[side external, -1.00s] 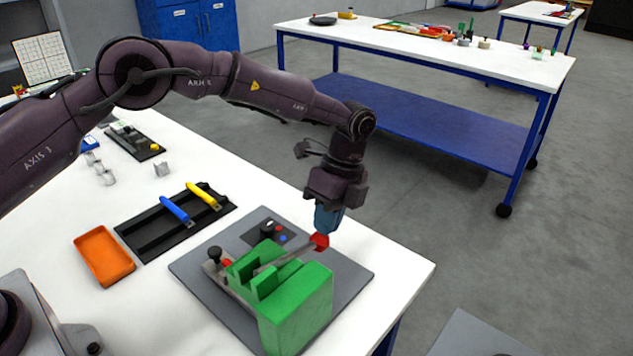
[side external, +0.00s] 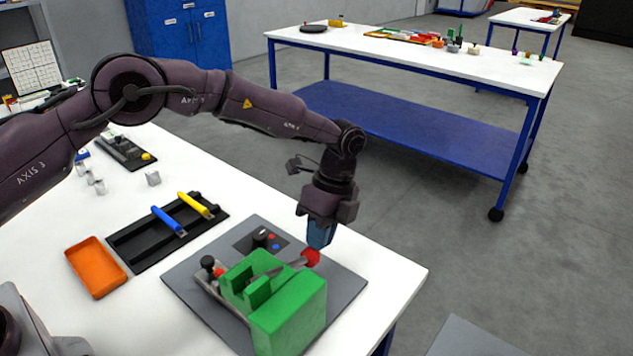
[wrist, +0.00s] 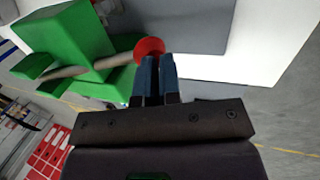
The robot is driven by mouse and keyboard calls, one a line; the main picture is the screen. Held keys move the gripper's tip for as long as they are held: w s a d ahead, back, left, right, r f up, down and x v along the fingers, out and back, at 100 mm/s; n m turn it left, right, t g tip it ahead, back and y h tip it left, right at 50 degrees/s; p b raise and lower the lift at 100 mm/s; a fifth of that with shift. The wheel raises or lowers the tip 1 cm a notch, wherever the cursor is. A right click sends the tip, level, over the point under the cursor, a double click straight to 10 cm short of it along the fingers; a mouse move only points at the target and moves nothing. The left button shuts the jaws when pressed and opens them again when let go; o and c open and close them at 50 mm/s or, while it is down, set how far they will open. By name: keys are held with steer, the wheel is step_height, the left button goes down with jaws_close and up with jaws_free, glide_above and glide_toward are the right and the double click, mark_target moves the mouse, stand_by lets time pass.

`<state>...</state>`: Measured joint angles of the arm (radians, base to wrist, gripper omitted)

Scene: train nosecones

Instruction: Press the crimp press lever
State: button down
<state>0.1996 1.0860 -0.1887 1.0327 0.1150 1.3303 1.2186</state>
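The green crimp press (side external: 290,312) stands on a grey plate near the table's front corner. Its lever (side external: 283,266) slants up to the right and ends in a red knob (side external: 311,257). My gripper (side external: 319,246) points down with its blue fingertips at the knob's top, seemingly touching it. In the wrist view, the blue fingers (wrist: 159,60) are together with only a thin gap and hold nothing. The red knob (wrist: 149,46) shows just beyond the fingertips, and the green press (wrist: 70,40) is at upper left.
On the grey plate (side external: 340,282) is a small dark panel (side external: 254,241) with a knob and buttons. An orange tray (side external: 96,267) and a black holder (side external: 150,246) with blue and yellow-handled tools lie left. The table's right edge is close to the press.

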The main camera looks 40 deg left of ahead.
steer(key=v, duration=1.3)
stand_by(0.4)
